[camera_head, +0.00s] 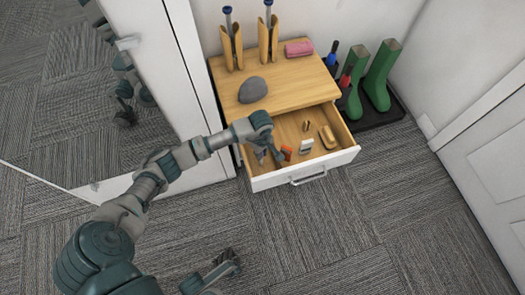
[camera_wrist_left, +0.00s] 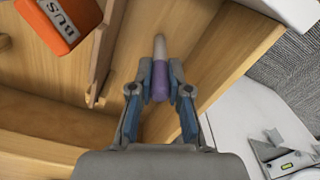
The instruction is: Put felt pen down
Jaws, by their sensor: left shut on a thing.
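The felt pen (camera_wrist_left: 160,70) has a pale grey barrel and a purple end. In the left wrist view my left gripper (camera_wrist_left: 160,95) has its fingers on either side of the purple end, shut on it. The pen is over the wooden floor of a compartment along the drawer's left side. In the head view my left gripper (camera_head: 273,155) reaches into the left part of the open drawer (camera_head: 326,165); the pen shows only small there. Whether the pen touches the drawer floor is unclear. My right gripper (camera_head: 228,263) seems to show low in the head view, too small to read.
A red BUS item (camera_wrist_left: 58,20) lies beyond the divider. A white eraser-like block (camera_head: 305,146) and a tan item (camera_head: 328,137) lie in the drawer. A grey stone (camera_head: 252,90) and pink block (camera_head: 299,48) are on top. Green boots (camera_head: 380,75) stand right; the carpet ahead is clear.

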